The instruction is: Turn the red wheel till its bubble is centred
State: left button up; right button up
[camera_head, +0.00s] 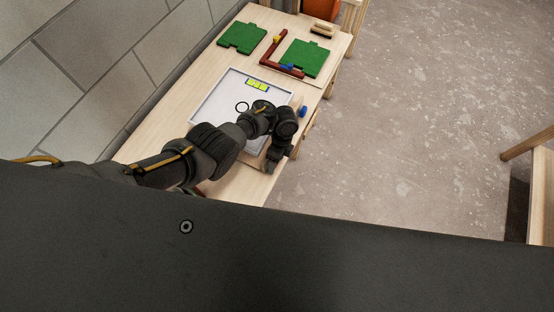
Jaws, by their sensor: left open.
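A white board (216,98) with a raised rim lies on the wooden table. A yellow-green bubble vial (257,84) in a dark blue frame sits at its far side; the bubble is too small to read. A black ring (242,107) marks the board near its middle. I cannot make out a red wheel; my left arm covers the near right part of the board. My left gripper (271,166) is open, pointing down near the table's front edge, its fingertips hard to see. A blue piece (303,112) shows at the board's right edge. My right gripper is out of view.
Beyond the board lie two green plates (241,37) (306,58), a dark red L-shaped batten piece (266,54) with yellow and blue bits, and a brush-like block (322,29). A block wall borders the table's left. Open floor lies right.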

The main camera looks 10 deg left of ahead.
pick_arm(q)
jog(key=p+v, duration=0.3)
jog(key=v, duration=0.7)
jog(key=shift+r+p, duration=0.3)
jog(key=shift+r, duration=0.1)
jog(key=shift+w, duration=0.1)
